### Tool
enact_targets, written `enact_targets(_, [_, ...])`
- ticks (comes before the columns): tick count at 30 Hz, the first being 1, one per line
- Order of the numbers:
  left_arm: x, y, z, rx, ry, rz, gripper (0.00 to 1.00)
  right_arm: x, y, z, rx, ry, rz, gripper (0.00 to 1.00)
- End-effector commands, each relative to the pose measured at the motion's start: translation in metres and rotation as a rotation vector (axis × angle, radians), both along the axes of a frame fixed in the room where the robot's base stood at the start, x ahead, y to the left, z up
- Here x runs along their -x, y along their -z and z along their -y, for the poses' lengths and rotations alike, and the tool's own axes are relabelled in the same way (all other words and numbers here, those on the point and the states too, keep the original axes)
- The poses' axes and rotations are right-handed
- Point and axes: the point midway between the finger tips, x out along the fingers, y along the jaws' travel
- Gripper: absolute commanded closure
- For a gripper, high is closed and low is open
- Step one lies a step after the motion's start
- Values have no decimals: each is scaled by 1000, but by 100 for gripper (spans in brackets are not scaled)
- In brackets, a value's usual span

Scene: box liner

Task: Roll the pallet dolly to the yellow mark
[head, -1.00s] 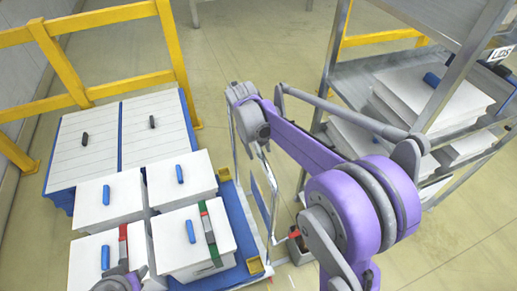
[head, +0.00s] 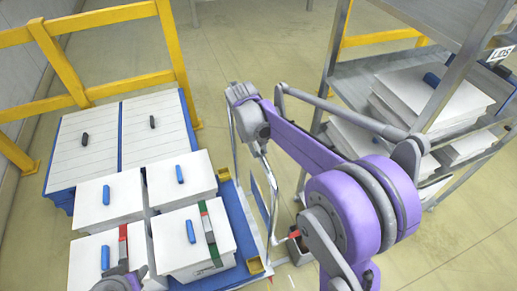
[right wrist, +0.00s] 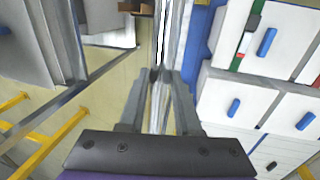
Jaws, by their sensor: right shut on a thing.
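The pallet dolly (head: 238,216) has a blue deck and stands at the left of the head view. It carries several white lidded boxes with blue grips, two with green and red straps. Its silver handle frame (head: 272,200) rises on its right side. In the right wrist view my right gripper (right wrist: 160,76) is shut on an upright metal bar of this handle. In the head view my right arm hides most of that gripper. Part of my left gripper (head: 122,281) shows over a front box at the bottom edge; its jaws cannot be made out. No yellow floor mark is discernible.
A yellow guard rail (head: 88,95) and wide white boxes with blue sides (head: 150,135) stand behind the dolly. A grey metal rack (head: 375,65) with stacked white lids (head: 425,98) stands at the right. Bare floor (head: 265,60) lies between rail and rack.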

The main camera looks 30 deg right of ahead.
Motion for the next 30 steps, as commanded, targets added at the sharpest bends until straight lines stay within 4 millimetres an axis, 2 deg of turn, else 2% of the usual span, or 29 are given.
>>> enact_targets(18, [0, 0, 0, 0, 0, 0, 50, 0, 0, 0, 0, 0, -1, 100])
enact_targets(25, [2, 5, 0, 0, 0, -5, 50, -2, 1, -22, -6, -3, -1, 100])
enact_targets(30, [2, 5, 0, 0, 0, -4, 50, -2, 0, -23, -6, -4, 0, 100])
